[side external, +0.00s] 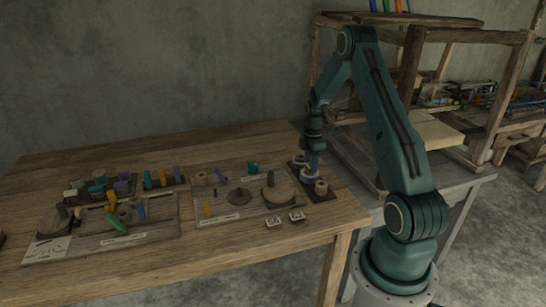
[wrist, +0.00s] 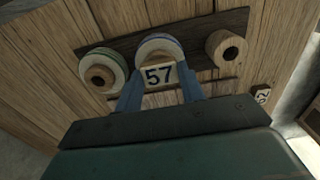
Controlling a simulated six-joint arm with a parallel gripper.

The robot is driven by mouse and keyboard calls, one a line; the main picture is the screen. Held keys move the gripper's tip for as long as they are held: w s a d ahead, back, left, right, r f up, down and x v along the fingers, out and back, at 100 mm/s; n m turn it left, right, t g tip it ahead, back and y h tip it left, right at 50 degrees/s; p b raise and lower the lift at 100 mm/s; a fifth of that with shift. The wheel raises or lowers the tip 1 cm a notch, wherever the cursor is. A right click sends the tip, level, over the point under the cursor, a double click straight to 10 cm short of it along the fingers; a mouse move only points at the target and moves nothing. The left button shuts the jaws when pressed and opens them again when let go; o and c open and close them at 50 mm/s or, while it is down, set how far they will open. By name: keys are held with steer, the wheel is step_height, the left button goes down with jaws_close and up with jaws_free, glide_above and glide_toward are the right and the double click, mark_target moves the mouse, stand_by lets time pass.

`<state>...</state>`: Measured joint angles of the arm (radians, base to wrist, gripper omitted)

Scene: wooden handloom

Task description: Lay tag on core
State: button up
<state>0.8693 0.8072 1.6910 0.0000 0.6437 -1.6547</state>
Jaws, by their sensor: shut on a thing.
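My gripper (wrist: 160,85) is shut on a pale tag (wrist: 159,76) marked 57, held between its two blue fingers. In the wrist view the tag overlaps the near part of the middle core (wrist: 158,47), a spool with a pale, purple-edged winding; I cannot tell whether they touch. To its left is a core with a green-edged pale winding (wrist: 101,72). To its right is a bare wooden core (wrist: 225,48). All three sit on a dark board (wrist: 195,36). In the side view my gripper (side external: 313,170) is low over this board (side external: 325,198); the tag cannot be made out there.
Two more number tags (side external: 273,221) (side external: 297,215) lie on the wooden table (side external: 230,255) near its front edge. Trays with coloured pegs and small parts (side external: 120,215) fill the left and middle. A wooden loom frame (side external: 480,37) stands behind my arm.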

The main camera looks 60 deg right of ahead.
steer(key=o, duration=0.9)
steer(key=shift+o, duration=0.2)
step_height(320, 180, up, 13)
stand_by(0.6)
